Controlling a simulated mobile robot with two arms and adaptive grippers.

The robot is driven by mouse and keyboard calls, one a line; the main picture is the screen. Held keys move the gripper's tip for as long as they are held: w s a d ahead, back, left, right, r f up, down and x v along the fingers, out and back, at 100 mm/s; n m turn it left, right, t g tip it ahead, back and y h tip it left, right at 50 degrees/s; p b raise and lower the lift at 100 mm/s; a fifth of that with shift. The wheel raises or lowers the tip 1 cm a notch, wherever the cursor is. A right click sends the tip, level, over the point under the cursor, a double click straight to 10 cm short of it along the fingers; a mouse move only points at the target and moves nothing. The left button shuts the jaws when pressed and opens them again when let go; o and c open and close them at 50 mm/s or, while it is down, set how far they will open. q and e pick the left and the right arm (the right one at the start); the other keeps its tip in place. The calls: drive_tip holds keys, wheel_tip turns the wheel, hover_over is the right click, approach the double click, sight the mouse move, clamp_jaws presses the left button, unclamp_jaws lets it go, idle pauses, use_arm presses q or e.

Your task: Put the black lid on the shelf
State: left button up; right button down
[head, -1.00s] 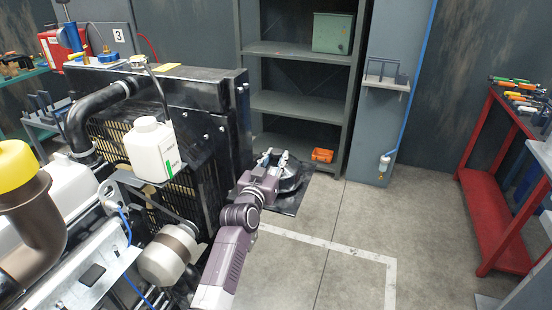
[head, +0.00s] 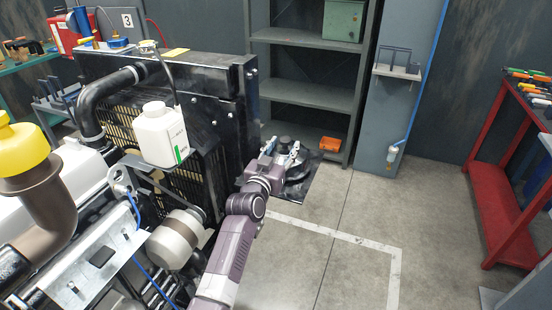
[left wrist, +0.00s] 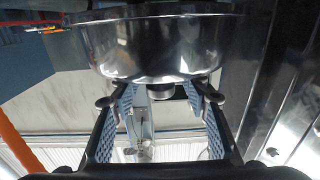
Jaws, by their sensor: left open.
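The black lid (head: 297,171) is a round, shallow, shiny dish shape with a knob. It lies on a dark mat on the floor beside the engine's radiator. In the left wrist view the lid (left wrist: 165,45) fills the top of the picture, with its knob (left wrist: 160,91) between the fingertips. My left gripper (head: 282,150) is at the lid; its fingers (left wrist: 158,95) are open on either side of the knob, with gaps visible. The grey shelf (head: 310,93) stands behind the lid, against the wall. My right gripper is not in view.
A green box (head: 343,20) stands on an upper shelf board, and an orange bin (head: 330,144) sits low at the shelf's right side. The middle boards look empty. The engine's radiator (head: 180,90) stands close left of my arm. Open floor (head: 350,210) lies to the right.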

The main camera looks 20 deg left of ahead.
use_arm(q)
drive_tip(key=s+b, duration=0.1)
drive_tip(key=s, duration=1)
drive_tip(key=shift+s+a, duration=0.1)
